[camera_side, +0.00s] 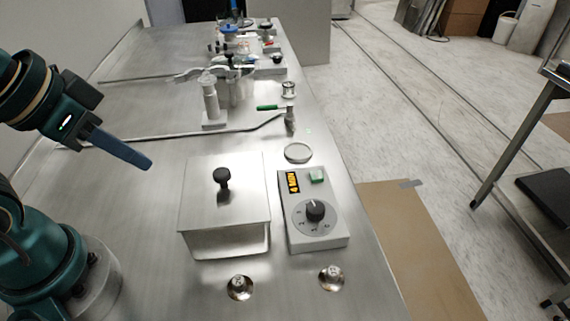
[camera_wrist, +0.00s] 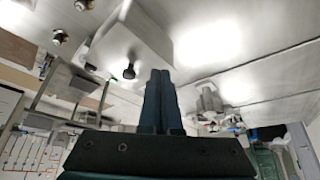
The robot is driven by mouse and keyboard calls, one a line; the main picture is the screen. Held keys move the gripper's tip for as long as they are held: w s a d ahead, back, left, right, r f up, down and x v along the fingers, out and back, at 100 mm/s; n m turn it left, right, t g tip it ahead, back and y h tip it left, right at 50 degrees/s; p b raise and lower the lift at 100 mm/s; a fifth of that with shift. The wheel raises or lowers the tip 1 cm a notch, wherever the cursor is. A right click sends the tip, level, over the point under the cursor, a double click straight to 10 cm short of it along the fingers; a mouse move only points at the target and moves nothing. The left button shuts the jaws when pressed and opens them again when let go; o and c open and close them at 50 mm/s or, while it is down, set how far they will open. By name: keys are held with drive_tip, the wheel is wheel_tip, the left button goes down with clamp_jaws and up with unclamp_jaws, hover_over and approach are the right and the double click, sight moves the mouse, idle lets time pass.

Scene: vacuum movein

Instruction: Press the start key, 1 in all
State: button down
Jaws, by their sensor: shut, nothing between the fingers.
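A grey control box (camera_side: 327,240) stands on the steel bench, right of a metal box. A green key (camera_side: 316,175) is on its upper right. An orange-lit display (camera_side: 293,183) is left of the key, and a black dial knob (camera_side: 314,211) sits below them. No key is labelled legibly. My gripper (camera_side: 148,164) is shut and empty, above the bench to the left of the metal box and well apart from the control box. In the wrist view its closed fingers (camera_wrist: 160,74) point toward the metal box; the green key cannot be made out there.
The lidded metal box (camera_side: 200,205) with a black knob (camera_side: 222,180) stands between my gripper and the control box. It also shows in the wrist view (camera_wrist: 150,38). A round disc (camera_side: 298,153) lies behind the control box. Two shiny round fittings (camera_side: 240,288) are at the front.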

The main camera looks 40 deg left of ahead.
idle(0.6)
drive_tip(key=w+a+r+m+t+y, duration=0.1)
drive_tip(key=w+a+r+m+t, duration=0.1)
drive_tip(key=w+r+m, duration=0.5)
drive_tip(key=m+t+h, duration=0.2)
drive_tip(key=m, duration=1.9)
hover_over(314, 179)
wheel_tip(314, 179, down, 8)
drive_tip(key=shift+f+y, duration=0.1)
drive_tip(key=shift+y, duration=0.2)
drive_tip(key=shift+f, duration=4.4)
